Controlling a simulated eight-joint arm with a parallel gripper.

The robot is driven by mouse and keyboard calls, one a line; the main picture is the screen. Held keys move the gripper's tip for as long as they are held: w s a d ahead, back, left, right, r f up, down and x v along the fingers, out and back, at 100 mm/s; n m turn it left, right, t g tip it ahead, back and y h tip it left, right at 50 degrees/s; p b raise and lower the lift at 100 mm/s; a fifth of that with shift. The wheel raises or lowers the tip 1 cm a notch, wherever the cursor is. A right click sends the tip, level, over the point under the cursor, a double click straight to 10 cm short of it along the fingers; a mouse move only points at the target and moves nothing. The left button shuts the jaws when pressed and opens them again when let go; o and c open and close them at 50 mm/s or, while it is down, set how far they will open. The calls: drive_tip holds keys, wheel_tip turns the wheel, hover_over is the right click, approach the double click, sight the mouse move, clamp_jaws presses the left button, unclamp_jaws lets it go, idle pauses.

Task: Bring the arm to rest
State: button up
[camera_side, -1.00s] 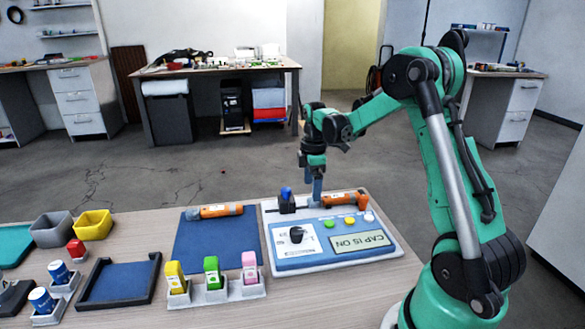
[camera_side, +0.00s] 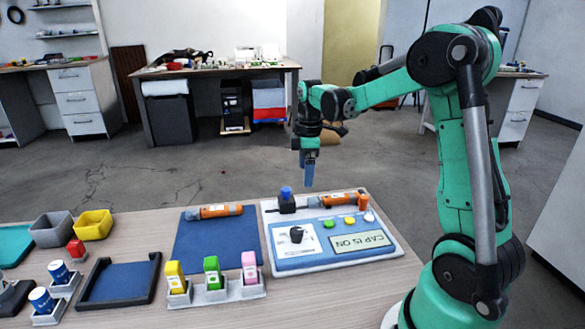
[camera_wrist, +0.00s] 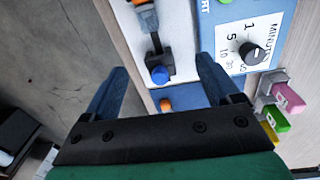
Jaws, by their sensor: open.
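My gripper (camera_side: 308,180) hangs above the back edge of the test station, pointing down, open and empty. In the wrist view its two blue fingers are spread apart, with nothing between the tips (camera_wrist: 162,75). The white and blue station (camera_side: 320,262) has a display reading "CAP IS ON". An orange sensor (camera_side: 344,200) lies along the station's back edge, beside a black block with a blue top (camera_side: 286,197). The blue top (camera_wrist: 160,74) also shows in the wrist view, below and beyond the fingers.
A second orange sensor (camera_side: 214,211) lies on a blue mat (camera_side: 212,245). Yellow, green and pink bottles stand in a grey rack (camera_side: 216,293) in front. The air around my gripper is clear.

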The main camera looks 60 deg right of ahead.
drive_tip(key=s+a+r+m+t, duration=0.1)
drive_tip(key=s+a+m+t, duration=0.2)
drive_tip(key=a, duration=0.6)
drive_tip(key=s+a+r+m+t, duration=0.2)
drive_tip(key=a+m, duration=0.3)
drive_tip(key=a, duration=0.5)
drive_tip(key=shift+s+r+t, duration=0.2)
drive_tip(key=shift+s+t, duration=0.45)
drive_tip(key=shift+t, duration=0.15)
